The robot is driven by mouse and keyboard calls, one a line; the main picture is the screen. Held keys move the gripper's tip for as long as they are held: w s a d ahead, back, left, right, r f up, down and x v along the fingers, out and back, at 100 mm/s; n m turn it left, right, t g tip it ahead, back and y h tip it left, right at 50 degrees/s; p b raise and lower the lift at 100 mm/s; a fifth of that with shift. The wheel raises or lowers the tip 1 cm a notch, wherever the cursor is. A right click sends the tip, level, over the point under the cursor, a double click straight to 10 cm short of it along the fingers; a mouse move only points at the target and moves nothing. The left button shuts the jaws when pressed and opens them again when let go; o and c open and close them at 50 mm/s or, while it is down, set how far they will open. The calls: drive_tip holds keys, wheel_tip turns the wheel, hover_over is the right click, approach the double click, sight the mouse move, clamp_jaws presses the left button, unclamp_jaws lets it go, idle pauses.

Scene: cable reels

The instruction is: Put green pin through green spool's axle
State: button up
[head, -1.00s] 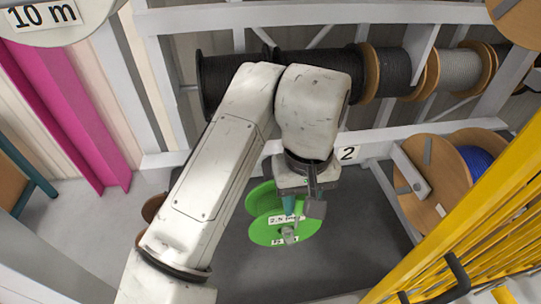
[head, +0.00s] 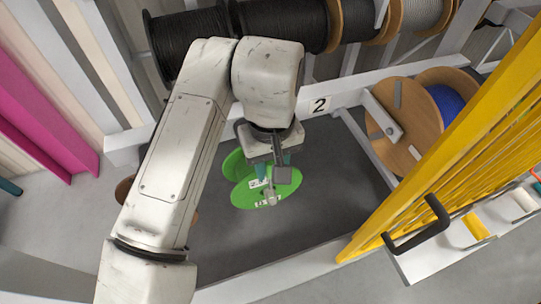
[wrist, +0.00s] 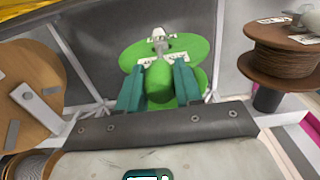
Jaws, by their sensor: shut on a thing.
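The green spool (head: 246,200) shows in the head view beneath my gripper (head: 273,170), on the dark floor of a bay. In the wrist view the spool (wrist: 200,48) is just beyond the fingertips, with a pale label on its flange and a grey metal axle end (wrist: 159,36) at the far side. My gripper (wrist: 157,70) has its two teal fingers closed on a rounded green piece, which looks like the green pin (wrist: 159,84). The pin's far end is in line with the axle area. I cannot tell whether it touches or enters the axle.
A rack of black cable reels (head: 280,27) stands behind. A wooden reel with blue cable (head: 410,120) is to the right, beside a yellow barrier (head: 450,130). A brown reel (wrist: 285,58) shows at right in the wrist view. Dark floor (head: 335,185) right of the spool is clear.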

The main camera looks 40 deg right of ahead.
sight(271, 187)
drive_tip(key=shift+f, duration=0.85)
drive_tip(key=shift+f+b, duration=2.55)
drive_tip(key=shift+f, duration=0.9)
drive_tip(key=o, duration=1.1)
drive_tip(key=shift+o, duration=0.2)
drive_tip(key=shift+r, duration=0.1)
wheel_tip(271, 187, up, 11)
drive_tip(key=shift+f+b, duration=0.2)
drive_tip(key=shift+b, duration=0.15)
